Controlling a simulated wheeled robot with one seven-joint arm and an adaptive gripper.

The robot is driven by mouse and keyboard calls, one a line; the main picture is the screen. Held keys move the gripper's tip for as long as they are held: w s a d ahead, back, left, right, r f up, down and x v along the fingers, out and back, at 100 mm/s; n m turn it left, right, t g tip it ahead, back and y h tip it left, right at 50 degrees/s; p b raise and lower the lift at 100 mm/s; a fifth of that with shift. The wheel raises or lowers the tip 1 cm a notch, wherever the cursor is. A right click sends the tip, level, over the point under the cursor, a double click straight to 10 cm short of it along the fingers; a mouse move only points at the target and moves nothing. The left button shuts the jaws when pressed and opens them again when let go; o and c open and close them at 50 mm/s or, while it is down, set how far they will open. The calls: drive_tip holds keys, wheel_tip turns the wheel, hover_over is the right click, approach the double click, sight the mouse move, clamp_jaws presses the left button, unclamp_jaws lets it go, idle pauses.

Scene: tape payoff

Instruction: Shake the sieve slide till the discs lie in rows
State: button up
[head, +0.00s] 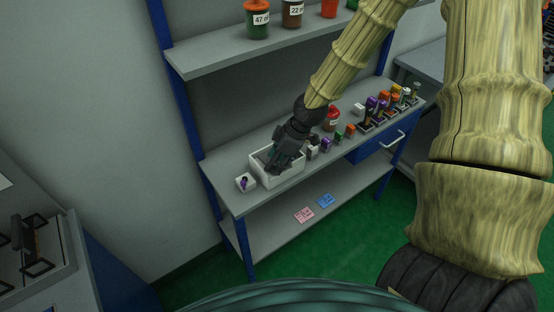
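In the head view my dark gripper (283,158) reaches down over an open white box (283,181) on the left part of the grey workbench. Its fingers are at or inside the box opening and hide much of the inside. I cannot tell whether they are open, shut or holding something. I cannot make out a sieve slide or any discs laid in rows.
A small white block with a purple top (244,183) sits left of the box. Right of it stand small coloured blocks, a red bottle (332,118) and a crowded row of coloured items. A shelf (230,58) with jars hangs above. A blue drawer (380,146) is below.

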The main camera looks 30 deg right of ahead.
drive_tip(key=v, duration=1.2)
idle(0.6)
